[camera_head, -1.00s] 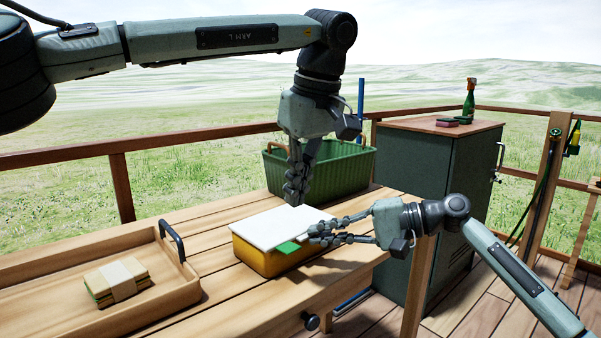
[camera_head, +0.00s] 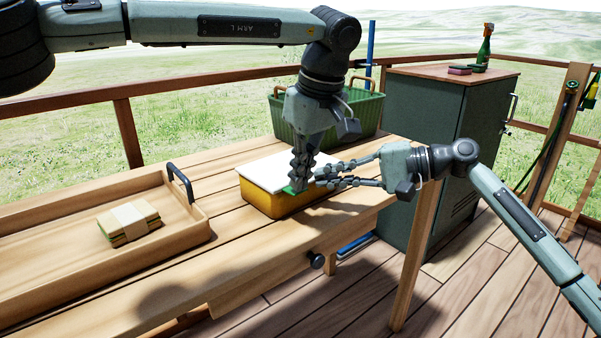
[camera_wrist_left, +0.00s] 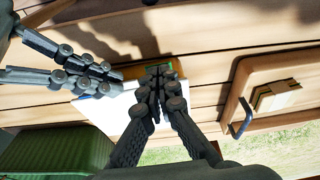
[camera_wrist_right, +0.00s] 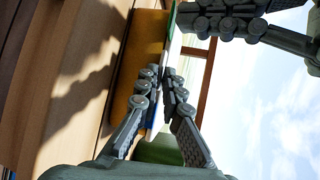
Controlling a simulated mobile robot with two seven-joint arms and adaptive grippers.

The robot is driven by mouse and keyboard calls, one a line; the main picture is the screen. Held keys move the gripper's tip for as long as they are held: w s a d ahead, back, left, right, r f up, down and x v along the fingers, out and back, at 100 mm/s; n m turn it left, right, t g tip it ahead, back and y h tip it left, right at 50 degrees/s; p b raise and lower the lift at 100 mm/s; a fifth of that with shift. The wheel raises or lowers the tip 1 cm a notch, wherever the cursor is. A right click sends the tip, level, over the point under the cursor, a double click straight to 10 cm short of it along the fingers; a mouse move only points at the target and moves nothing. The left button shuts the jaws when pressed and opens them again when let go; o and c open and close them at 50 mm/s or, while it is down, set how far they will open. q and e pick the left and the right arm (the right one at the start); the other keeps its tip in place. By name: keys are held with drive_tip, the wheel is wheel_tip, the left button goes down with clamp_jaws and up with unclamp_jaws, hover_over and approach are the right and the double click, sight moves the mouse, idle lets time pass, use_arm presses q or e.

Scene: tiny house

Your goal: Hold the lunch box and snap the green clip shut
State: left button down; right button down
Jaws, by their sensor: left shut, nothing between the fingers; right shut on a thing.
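The yellow lunch box (camera_head: 262,198) with a white lid (camera_head: 272,170) sits on the wooden table. The green clip (camera_head: 290,190) is at the front edge of the lid, partly hidden by my left fingers; a green strip of it shows in the right wrist view (camera_wrist_right: 171,22). My left gripper (camera_head: 299,184) is shut and empty, pointing down with its fingertips at the clip; whether they touch it I cannot tell. My right gripper (camera_head: 318,174) comes in from the right and is shut on the lunch box's right end; its fingers also show in the right wrist view (camera_wrist_right: 164,80).
A wooden tray (camera_head: 60,258) with a black handle holds a banded stack (camera_head: 130,221) at the left. A green basket (camera_head: 355,114) stands behind the box. A grey cabinet (camera_head: 430,160) is at the right. The table's front edge is clear.

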use_arm(q)
drive_tip(key=shift+s+d+f+t+y, duration=0.2)
drive_tip(key=shift+s+f+t+y, duration=0.1)
drive_tip(key=shift+t+y, duration=0.4)
drive_tip(key=shift+s+d+f+t+y, duration=0.15)
drive_tip(key=shift+d+f+t+y, duration=0.1)
drive_tip(key=shift+t+y, duration=0.25)
drive_tip(key=shift+s+f+t, duration=0.1)
drive_tip(key=shift+f+t, duration=0.2)
drive_tip(key=shift+t, duration=0.2)
drive_tip(key=shift+s+d+f, duration=0.15)
drive_tip(key=shift+f, duration=0.95)
drive_tip(key=shift+w+f, duration=0.2)
drive_tip(key=shift+f, duration=0.7)
drive_tip(key=shift+r, duration=0.1)
drive_tip(key=shift+a+r, duration=0.25)
drive_tip(key=shift+r, duration=0.55)
drive_tip(key=shift+w, duration=0.1)
